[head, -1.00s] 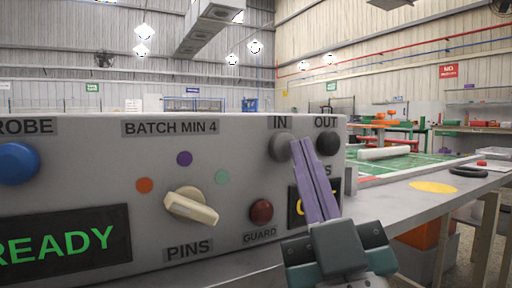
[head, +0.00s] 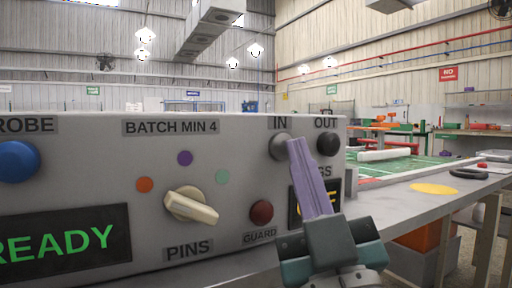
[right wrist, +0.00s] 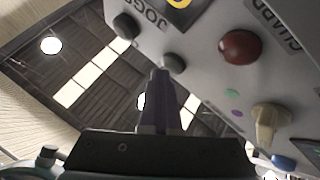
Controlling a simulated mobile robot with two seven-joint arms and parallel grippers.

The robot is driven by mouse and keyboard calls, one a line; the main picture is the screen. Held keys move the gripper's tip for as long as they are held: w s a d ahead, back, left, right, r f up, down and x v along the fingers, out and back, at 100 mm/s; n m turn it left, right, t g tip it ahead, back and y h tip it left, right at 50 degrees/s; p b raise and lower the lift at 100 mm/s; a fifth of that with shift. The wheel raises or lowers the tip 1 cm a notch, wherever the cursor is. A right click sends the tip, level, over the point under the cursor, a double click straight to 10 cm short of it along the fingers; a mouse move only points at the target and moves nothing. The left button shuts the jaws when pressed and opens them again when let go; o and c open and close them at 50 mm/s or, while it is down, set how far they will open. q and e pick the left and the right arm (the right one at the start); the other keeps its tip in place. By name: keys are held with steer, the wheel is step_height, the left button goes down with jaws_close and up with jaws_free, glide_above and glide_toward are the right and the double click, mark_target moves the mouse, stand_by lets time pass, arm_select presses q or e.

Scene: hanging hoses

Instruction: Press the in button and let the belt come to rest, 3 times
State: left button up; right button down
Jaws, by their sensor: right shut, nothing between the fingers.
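The grey control panel (head: 240,180) fills the left and middle of the head view. Its dark grey IN button (head: 281,147) is at the upper right, under the IN label, with the black OUT button (head: 327,144) to its right. My right gripper (head: 295,143) is shut and empty, its purple fingertips at the right edge of the IN button and partly over it. In the right wrist view the fingertips (right wrist: 160,73) are close to the IN button (right wrist: 173,62); I cannot tell whether they touch. My left gripper is out of view. I cannot make out the belt for certain.
The panel also carries a cream PINS knob (head: 191,206), a red GUARD button (head: 261,211), a blue button (head: 17,161) and a green READY display (head: 62,245). A grey table (head: 400,197) extends right with a yellow disc (head: 433,188) and black ring (head: 468,172).

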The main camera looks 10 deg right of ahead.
steer(key=shift+s+d+p, duration=0.3)
steer(key=shift+s+p, duration=0.35)
steer(key=shift+s, duration=0.2)
steer(key=s+p, duration=0.1)
steer(key=s+d+p, duration=0.1)
steer(key=s, duration=0.1)
steer(key=s+p, duration=0.1)
steer(key=shift+s+d, duration=0.35)
steer(key=shift+d, duration=0.05)
stand_by(6.3)
